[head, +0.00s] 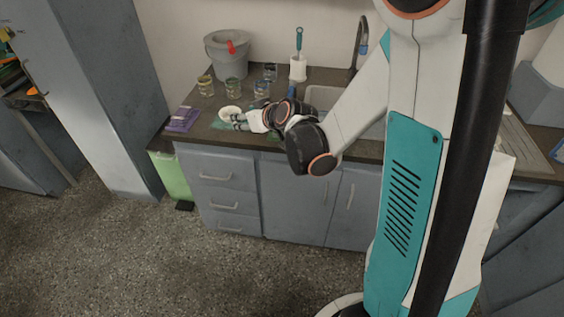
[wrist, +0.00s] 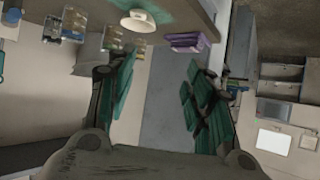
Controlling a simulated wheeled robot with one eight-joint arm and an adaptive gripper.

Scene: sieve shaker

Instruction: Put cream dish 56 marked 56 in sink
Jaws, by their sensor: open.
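The cream dish (head: 230,112) sits on the dark counter at the left of the sink, on or beside a teal patch. It also shows near the top of the wrist view (wrist: 138,21). Its number cannot be read. My gripper (head: 236,123) is right by the dish in the head view; whether they touch is unclear there. In the wrist view my gripper (wrist: 160,88) has its fingers wide apart with nothing between them, and the dish lies beyond the fingertips. The sink (head: 322,95) is behind my arm, which hides much of it.
Several glass jars (head: 206,86) stand behind the dish, beside a grey bucket (head: 229,54). A purple packet (head: 183,119) lies at the counter's left end. A brush holder (head: 298,68) and tap (head: 359,45) stand near the sink. A green bin (head: 170,174) is below.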

